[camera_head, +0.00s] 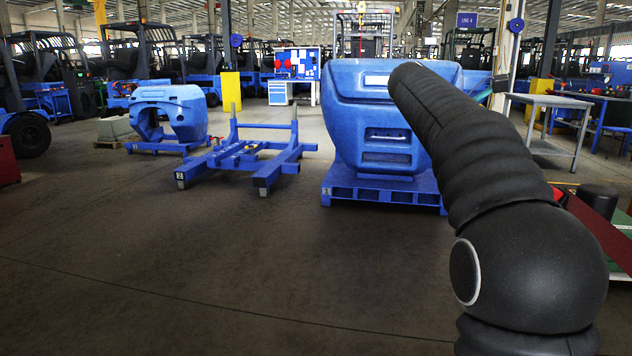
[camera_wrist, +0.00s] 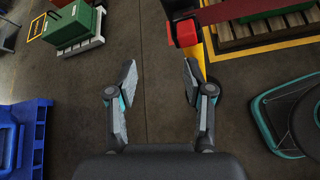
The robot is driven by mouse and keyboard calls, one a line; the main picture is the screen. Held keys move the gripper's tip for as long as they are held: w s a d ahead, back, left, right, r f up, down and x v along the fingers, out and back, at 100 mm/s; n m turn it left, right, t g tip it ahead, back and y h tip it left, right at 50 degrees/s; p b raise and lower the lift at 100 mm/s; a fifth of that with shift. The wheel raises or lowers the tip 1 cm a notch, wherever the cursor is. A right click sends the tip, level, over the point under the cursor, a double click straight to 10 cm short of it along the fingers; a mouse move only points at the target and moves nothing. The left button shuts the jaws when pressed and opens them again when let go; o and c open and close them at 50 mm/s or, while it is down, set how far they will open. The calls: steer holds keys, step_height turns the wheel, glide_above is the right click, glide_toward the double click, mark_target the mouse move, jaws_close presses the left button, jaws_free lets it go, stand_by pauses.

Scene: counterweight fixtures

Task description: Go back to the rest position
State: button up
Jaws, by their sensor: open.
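My gripper (camera_wrist: 157,88) shows in the wrist view with its two fingers spread apart. It is open and nothing is between the fingers. The grey floor lies below it. In the head view my black arm reaches up across the right side, and its far end lies in front of the large blue counterweight (camera_head: 352,110). My gripper is not visible in the head view.
The counterweight stands on a blue pallet (camera_head: 370,196). An empty blue fixture (camera_head: 246,157) and a smaller blue counterweight (camera_head: 169,110) stand to its left. A metal table (camera_head: 549,101) is at right. The wrist view shows a green box (camera_wrist: 72,24) and a blue pallet (camera_wrist: 38,115). The front-left floor is clear.

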steer(key=s+a+f+m+t+y, duration=0.1)
steer(key=a+f+m+t+y, duration=0.35)
steer(key=f, duration=1.15)
steer(key=s+a+f+m+y, duration=0.2)
steer(key=s+a+f, duration=0.2)
steer(key=s, duration=0.4)
steer(key=s+a+f+m+t+y, duration=0.1)
steer(key=s+a+f+m+y, duration=0.1)
steer(key=s+a, duration=0.5)
steer(key=s+a+f+m+t+y, duration=0.1)
steer(key=s+a+f+m+y, duration=0.2)
steer(key=s, duration=0.7)
step_height(320, 180, down, 3)
steer(key=shift+s+a+r+m, duration=0.2)
steer(key=shift+s+a+m, duration=0.3)
steer(key=shift+a, duration=0.75)
steer(key=shift+w, duration=0.1)
